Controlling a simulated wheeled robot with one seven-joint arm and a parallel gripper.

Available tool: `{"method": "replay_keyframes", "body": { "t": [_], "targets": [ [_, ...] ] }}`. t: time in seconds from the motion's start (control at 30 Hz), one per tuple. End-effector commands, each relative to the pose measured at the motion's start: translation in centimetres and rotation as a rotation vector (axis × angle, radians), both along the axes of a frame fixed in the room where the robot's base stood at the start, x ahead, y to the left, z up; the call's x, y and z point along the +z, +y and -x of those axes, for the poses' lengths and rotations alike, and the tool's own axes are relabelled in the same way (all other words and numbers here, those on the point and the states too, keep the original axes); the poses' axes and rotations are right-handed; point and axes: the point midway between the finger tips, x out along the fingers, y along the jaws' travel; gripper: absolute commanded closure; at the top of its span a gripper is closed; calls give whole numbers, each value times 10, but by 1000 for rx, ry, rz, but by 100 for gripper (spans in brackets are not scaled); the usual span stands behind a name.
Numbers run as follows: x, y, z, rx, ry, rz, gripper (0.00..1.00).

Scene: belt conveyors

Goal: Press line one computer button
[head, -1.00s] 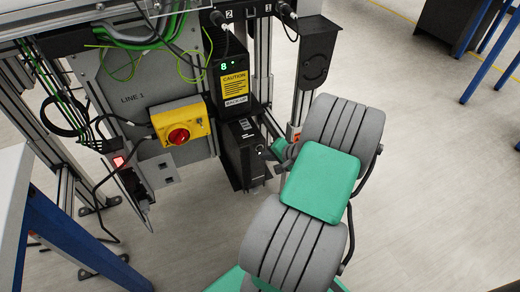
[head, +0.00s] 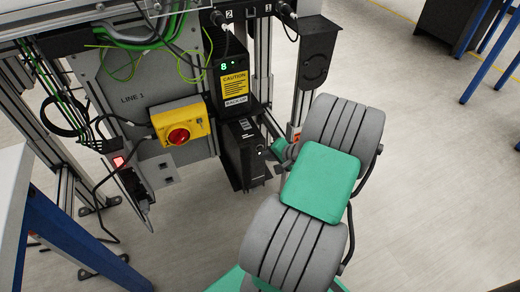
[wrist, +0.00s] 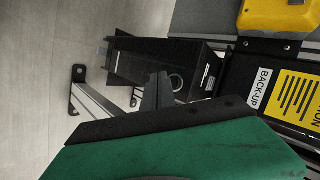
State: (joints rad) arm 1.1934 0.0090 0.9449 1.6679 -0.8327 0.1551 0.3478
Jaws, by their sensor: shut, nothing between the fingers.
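The line one computer is a black upright box (head: 240,160) low in the frame under the LINE 1 panel. Its small round button (head: 260,153) shows pale on the front face in the head view. In the wrist view the computer (wrist: 140,62) lies sideways, and the button is a ringed disc (wrist: 176,82). My gripper (head: 271,157) is just right of the computer's front, partly hidden by my arm. In the wrist view its dark fingers (wrist: 158,80) are together and empty, beside the button in the picture. I cannot tell whether they touch the computer.
Above the computer is a black back-up unit (head: 232,85) with a yellow caution label. A yellow box with a red knob (head: 179,134) is on the panel to the left. Metal frame posts (head: 307,85) stand close by.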

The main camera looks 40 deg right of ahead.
Motion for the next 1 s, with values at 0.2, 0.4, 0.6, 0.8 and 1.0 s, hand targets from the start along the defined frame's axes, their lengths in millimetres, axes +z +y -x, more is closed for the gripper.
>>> {"method": "replay_keyframes", "body": {
  "t": [0.2, 0.4, 0.6, 0.8, 1.0],
  "targets": [
    [0, 0, 0, 0, 0, 0, 100],
    [0, -1, -5, 1, 0, 0, 100],
    [0, -2, -8, 1, 0, -1, 100],
    [0, -2, -8, 0, 0, 0, 100],
    [0, -3, -10, 1, 0, 1, 100]
  ]
}}
